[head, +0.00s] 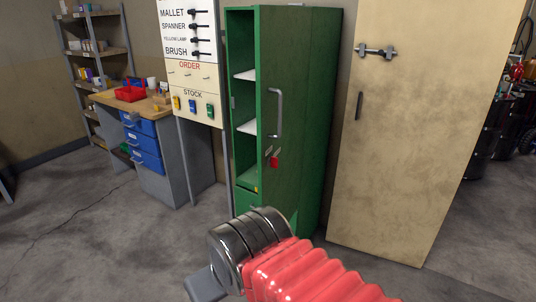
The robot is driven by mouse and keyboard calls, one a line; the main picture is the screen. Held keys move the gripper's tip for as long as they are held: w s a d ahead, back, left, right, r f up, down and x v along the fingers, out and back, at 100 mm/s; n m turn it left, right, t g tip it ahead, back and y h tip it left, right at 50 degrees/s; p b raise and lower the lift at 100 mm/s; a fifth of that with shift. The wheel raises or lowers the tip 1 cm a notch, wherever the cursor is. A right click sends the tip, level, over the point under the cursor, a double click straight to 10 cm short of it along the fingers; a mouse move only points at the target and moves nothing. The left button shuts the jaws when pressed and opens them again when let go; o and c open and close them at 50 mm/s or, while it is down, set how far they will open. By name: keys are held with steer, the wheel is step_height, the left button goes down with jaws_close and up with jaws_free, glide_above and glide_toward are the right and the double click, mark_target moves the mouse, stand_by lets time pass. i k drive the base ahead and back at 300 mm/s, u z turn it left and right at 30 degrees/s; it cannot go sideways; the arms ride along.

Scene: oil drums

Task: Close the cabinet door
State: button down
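The green cabinet (243,103) stands upright in the middle of the head view. Its front is open, and white shelves show inside. The green cabinet door (305,100) stands ajar to the right of the opening, with a grey vertical handle (275,112) near its left edge. A red tag or padlock (274,162) hangs below the handle. My arm, with a red ribbed sleeve and a metal wrist, reaches in from the bottom and covers the cabinet's lower part. A grey end piece, perhaps my gripper (205,284), shows at lower left, apart from the door; its fingers cannot be made out.
A tall beige door or panel (415,130) stands to the right. A tool board (188,60) with labels and levers is left of the cabinet. A workbench (150,105) with blue drawers and a shelf rack (95,50) stand farther left. The concrete floor (90,235) at lower left is clear.

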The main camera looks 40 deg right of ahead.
mark_target(283, 32)
steer(key=i, duration=1.05)
steer(key=z, duration=0.6)
